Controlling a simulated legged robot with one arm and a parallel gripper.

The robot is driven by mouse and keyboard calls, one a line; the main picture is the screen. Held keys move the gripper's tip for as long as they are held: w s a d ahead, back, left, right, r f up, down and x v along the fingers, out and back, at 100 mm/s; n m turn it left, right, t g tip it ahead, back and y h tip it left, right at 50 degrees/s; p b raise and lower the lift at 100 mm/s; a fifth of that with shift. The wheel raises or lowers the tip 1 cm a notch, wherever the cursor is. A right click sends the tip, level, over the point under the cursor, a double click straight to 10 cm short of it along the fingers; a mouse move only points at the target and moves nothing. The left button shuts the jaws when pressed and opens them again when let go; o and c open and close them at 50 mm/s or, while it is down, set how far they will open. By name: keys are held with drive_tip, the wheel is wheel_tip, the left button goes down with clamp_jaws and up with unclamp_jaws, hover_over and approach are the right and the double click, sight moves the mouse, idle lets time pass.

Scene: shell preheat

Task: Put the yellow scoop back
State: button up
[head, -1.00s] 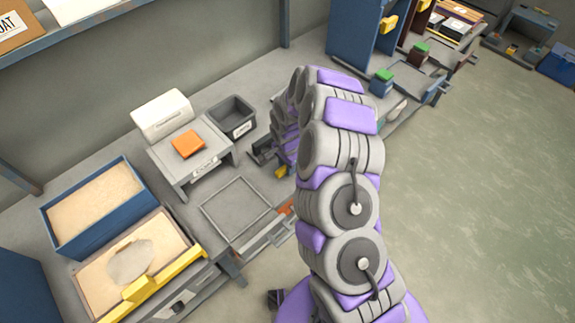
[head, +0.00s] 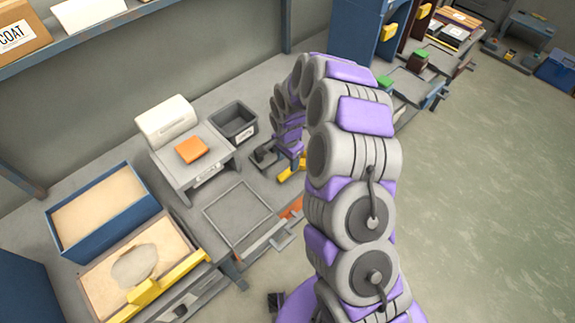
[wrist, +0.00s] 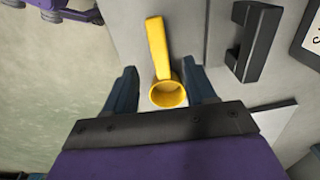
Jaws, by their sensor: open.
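The yellow scoop (wrist: 157,50) lies on the grey surface in the wrist view, its handle pointing up the picture and its round cup (wrist: 168,93) at the near end. My gripper (wrist: 160,84) is open, with one dark finger on each side of the scoop's cup. I cannot tell whether either finger touches it. In the head view the scoop's yellow (head: 291,170) shows beside the end of my arm, on the bench. My arm hides part of that area, and my fingers are not clear there.
A black handle (wrist: 253,42) stands right of the scoop in the wrist view. In the head view, a dark bin (head: 234,122), an orange block (head: 191,150) on a grey stand, a square frame (head: 237,217) and sand trays (head: 62,238) occupy the bench.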

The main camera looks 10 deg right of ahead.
sight(288, 171)
drive_tip(key=shift+d+r+p, duration=0.1)
drive_tip(key=shift+r+p, duration=0.25)
drive_tip(key=shift+r, duration=2.05)
drive_tip(key=shift+r, duration=0.1)
drive_tip(key=s+d+r+n, duration=0.3)
drive_tip(key=s+r+n, duration=0.3)
drive_tip(key=s+r, duration=1)
drive_tip(key=s+d+r+n, duration=0.1)
drive_tip(key=s+r, duration=0.1)
drive_tip(key=s, duration=0.5)
drive_tip(key=s+d+r+n+g, duration=0.1)
drive_tip(key=s+r+n, duration=0.1)
drive_tip(key=s, duration=0.5)
drive_tip(key=s+d+r+n, duration=0.1)
drive_tip(key=s+r, duration=0.2)
drive_tip(key=s, duration=0.5)
drive_tip(key=shift+d+n+g, duration=0.4)
drive_tip(key=shift+r, duration=0.1)
drive_tip(key=shift+c, duration=0.2)
